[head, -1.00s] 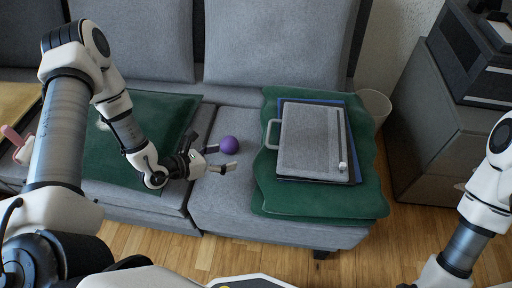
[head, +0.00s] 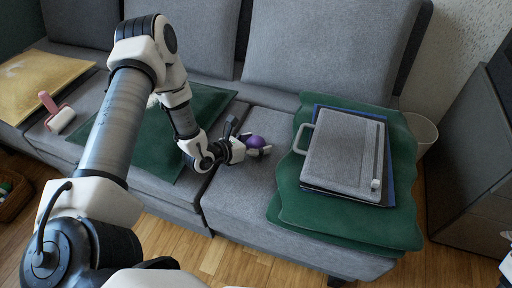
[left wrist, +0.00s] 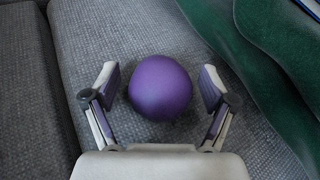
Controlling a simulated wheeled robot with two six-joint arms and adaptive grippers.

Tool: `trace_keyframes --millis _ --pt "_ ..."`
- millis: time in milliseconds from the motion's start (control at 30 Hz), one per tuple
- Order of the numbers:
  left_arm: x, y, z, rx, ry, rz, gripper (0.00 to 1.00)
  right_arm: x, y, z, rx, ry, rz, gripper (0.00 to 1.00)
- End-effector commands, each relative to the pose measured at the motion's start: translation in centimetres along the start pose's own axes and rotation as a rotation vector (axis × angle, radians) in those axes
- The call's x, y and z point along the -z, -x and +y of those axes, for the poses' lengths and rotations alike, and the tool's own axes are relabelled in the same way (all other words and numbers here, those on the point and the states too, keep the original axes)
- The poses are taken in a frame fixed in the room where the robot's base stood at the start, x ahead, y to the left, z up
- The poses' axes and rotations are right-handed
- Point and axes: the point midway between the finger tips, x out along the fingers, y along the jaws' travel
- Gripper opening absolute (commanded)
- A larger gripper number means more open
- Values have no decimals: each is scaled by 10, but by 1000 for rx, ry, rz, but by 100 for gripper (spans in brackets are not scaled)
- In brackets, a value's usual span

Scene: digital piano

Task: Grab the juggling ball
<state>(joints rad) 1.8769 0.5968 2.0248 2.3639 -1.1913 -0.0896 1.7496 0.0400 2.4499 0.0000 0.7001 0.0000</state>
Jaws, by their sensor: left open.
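The juggling ball (head: 254,142) is a plain purple ball on the grey sofa seat, left of the green mat. It also shows in the left wrist view (left wrist: 160,88), between and slightly beyond the two fingers. My left gripper (head: 257,146) is open with a fingertip to each side of the ball. In the left wrist view the fingers (left wrist: 162,90) stand apart, with a gap between each and the ball. My right gripper is not in view; only a small piece of my right arm may show at the right edge.
A grey case (head: 342,155) with a handle lies on a blue folder over a green mat (head: 285,205), right of the ball. Another green mat (head: 150,150), a pink-handled roller (head: 58,116) and a yellow mat (head: 40,78) lie leftward. A sofa backrest (head: 310,55) rises behind.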

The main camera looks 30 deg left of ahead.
Motion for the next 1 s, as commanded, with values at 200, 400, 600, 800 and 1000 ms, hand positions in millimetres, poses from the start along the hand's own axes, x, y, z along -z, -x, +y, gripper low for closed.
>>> trace_keyframes --millis 200,400,600,800,1000 --pt "-1 1 0 0 0 0 45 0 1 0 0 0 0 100" --pt "0 1 0 0 0 1 16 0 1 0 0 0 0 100" --pt "-1 1 0 0 0 1 16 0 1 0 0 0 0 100" --pt "-13 6 -2 0 0 0 16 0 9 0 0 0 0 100" --pt "-39 17 -8 0 1 -2 16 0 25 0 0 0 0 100"
